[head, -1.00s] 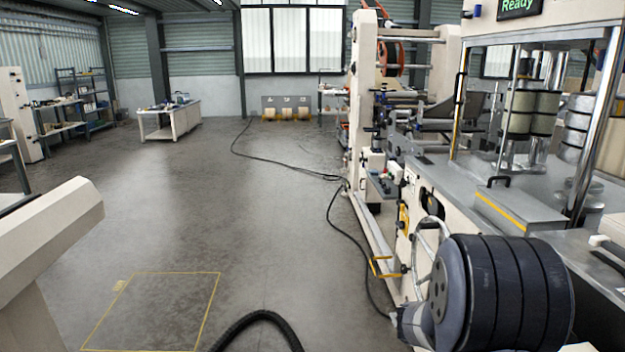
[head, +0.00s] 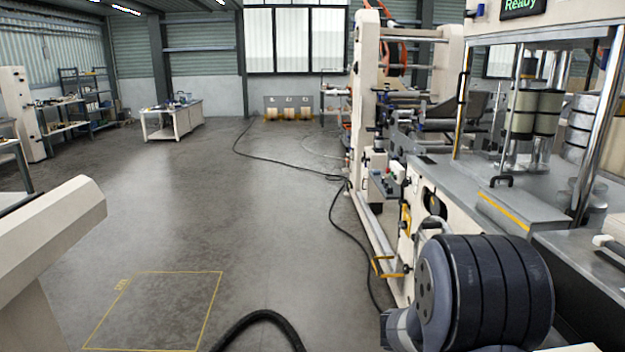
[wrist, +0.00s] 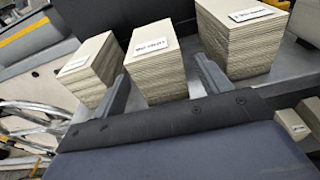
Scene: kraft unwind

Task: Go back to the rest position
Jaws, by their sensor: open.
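In the wrist view my gripper (wrist: 160,68) shows two grey fingers standing apart with nothing held between them. Beyond the fingers, three stacks of flat tan sheets stand in a row: a left stack (wrist: 88,72), a middle stack (wrist: 157,68) and a right stack (wrist: 240,42). Each has a white label on top, too small to read surely. The fingers look apart from the stacks, though the exact distance cannot be told. In the head view my dark ribbed arm joint shows at the lower right, and the gripper itself is out of that picture.
The large machine (head: 430,190) fills the right side, close to my arm, with a "Ready" display (head: 523,7). A black cable (head: 345,235) runs along the floor beside it. A yellow floor outline (head: 155,310) lies front left. A workbench (head: 172,120) stands farther back. The middle floor is open.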

